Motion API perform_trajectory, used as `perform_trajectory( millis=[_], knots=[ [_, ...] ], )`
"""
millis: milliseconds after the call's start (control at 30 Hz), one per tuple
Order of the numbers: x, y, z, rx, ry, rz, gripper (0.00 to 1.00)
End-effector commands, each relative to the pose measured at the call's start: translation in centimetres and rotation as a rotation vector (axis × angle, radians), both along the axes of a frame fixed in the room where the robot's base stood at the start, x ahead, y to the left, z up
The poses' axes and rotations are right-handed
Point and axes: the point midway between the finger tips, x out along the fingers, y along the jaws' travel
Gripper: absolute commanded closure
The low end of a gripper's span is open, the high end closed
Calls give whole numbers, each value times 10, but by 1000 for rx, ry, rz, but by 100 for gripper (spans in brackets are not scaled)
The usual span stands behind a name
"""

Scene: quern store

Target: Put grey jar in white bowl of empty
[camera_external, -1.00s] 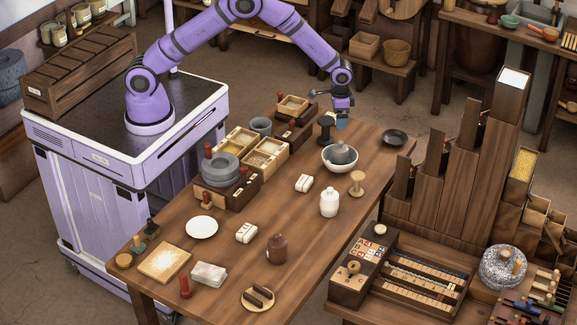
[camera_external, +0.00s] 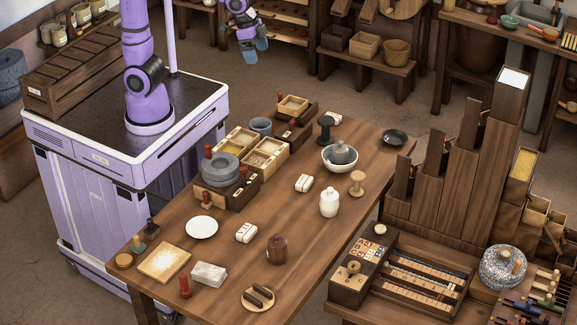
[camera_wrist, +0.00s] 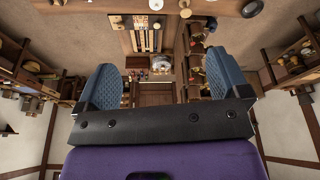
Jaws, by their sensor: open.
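A grey jar (camera_external: 343,152) sits inside the white bowl (camera_external: 340,165) at the far right part of the wooden table (camera_external: 300,226). The jar appears upright, with its lower part hidden by the bowl's rim. My gripper (camera_external: 254,52) is raised behind the table, well away from the bowl. In the wrist view its two blue fingers (camera_wrist: 165,88) are spread apart with nothing between them.
A black spool-like object (camera_external: 326,127) stands just behind the bowl, and a dark dish (camera_external: 395,137) lies to its right. A white jar (camera_external: 329,203) and a wooden spool (camera_external: 357,184) stand in front. Compartment boxes (camera_external: 267,155) line the table's left side.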

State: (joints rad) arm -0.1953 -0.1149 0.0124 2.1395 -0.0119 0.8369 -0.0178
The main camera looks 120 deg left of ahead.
Motion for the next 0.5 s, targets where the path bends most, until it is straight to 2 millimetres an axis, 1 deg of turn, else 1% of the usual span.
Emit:
perform_trajectory(
  millis=[33, 100, 233, 333, 500],
  knots=[
    [-18, -11, 9, 5, -19, -19, 6],
    [-41, -23, 17, 10, -36, -43, 6],
    [-83, -43, 26, 17, -70, -87, 6],
    [-116, -56, 29, 23, -97, -120, 6],
    [-168, -74, 26, 32, -138, -176, 6]
  ],
)
